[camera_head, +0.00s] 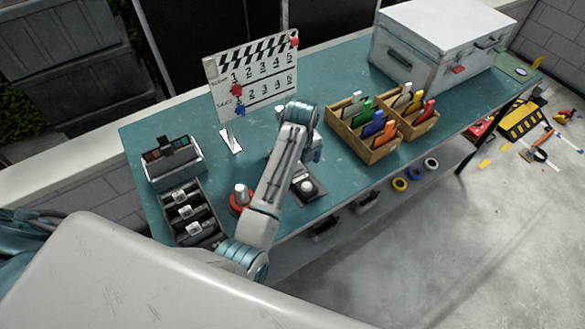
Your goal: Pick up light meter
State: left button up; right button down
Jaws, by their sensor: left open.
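A small dark device with a pale round dome, which looks like the light meter (307,187), lies on the teal table near its front edge. My left gripper (296,160) is just behind it in the picture, above the table and partly hidden by my own arm. It is open and I see nothing held in it. The arm link covers part of the area left of the device. My right gripper is not in view.
A red-based item (240,198) stands left of my arm, by a dark tray (190,212) and a grey box (172,163). A clapperboard (252,78) stands behind. Wooden organizers (368,150) and a white case (430,50) are at right.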

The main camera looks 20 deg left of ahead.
pick_arm(q)
jog(key=shift+a+f+p, duration=0.1)
jog(key=shift+f+p, duration=0.3)
jog(key=shift+f, duration=0.2)
notch_tip(320, 180, down, 4)
jog(key=shift+w+a+r+p, duration=0.1)
jog(key=shift+r+p, duration=0.05)
jog(key=shift+p, duration=0.75)
jog(key=shift+f, duration=0.5)
jog(key=c, duration=1.3)
